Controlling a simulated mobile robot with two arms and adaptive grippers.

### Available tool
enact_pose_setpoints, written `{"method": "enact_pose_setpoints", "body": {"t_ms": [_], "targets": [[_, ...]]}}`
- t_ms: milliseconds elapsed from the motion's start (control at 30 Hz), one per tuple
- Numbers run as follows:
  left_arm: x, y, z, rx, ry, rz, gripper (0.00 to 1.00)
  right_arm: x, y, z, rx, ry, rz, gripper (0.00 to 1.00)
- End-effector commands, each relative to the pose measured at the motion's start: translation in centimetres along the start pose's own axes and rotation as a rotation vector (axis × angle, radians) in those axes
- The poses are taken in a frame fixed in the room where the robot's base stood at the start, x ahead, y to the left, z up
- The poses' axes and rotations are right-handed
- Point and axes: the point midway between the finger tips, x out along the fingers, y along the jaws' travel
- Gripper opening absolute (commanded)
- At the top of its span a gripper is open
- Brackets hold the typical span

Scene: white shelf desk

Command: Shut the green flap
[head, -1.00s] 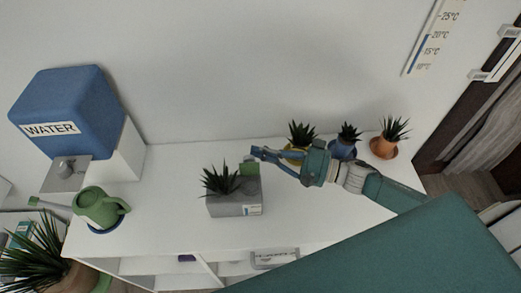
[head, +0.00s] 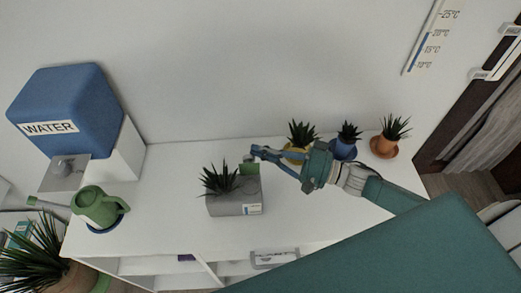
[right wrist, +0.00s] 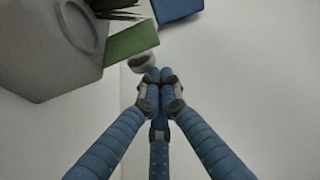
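The small green flap (head: 250,169) stands up at the back right of the grey planter box (head: 228,207), which holds a spiky plant (head: 219,180). In the right wrist view the flap (right wrist: 132,41) juts out from the planter's edge, beside a rounded rim. My right gripper (head: 256,151) hangs just above and behind the flap. In the right wrist view its blue fingers (right wrist: 160,79) come together at the tips with nothing seen between them. A small round grey piece (right wrist: 142,63) shows just past the tips; I cannot tell whether they touch it. My left gripper is not in view.
Yellow, blue (head: 343,149) and orange (head: 384,147) plant pots stand behind my right arm. A green watering can (head: 98,207) and a blue water tank (head: 66,110) are at the left. The white desk top (head: 160,215) is clear between can and planter.

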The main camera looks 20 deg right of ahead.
Motion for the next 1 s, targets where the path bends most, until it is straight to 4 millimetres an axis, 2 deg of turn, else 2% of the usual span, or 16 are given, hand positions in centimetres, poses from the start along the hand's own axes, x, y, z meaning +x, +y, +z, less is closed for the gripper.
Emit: {"method": "enact_pose_setpoints", "body": {"t_ms": [467,1000], "targets": [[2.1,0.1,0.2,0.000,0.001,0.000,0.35,-0.7,-1.4,1.7,-0.354,-0.001,-0.145,0.00],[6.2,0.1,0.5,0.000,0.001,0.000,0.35,-1.8,-2.4,4.5,-0.832,-0.002,-0.339,0.00]]}}
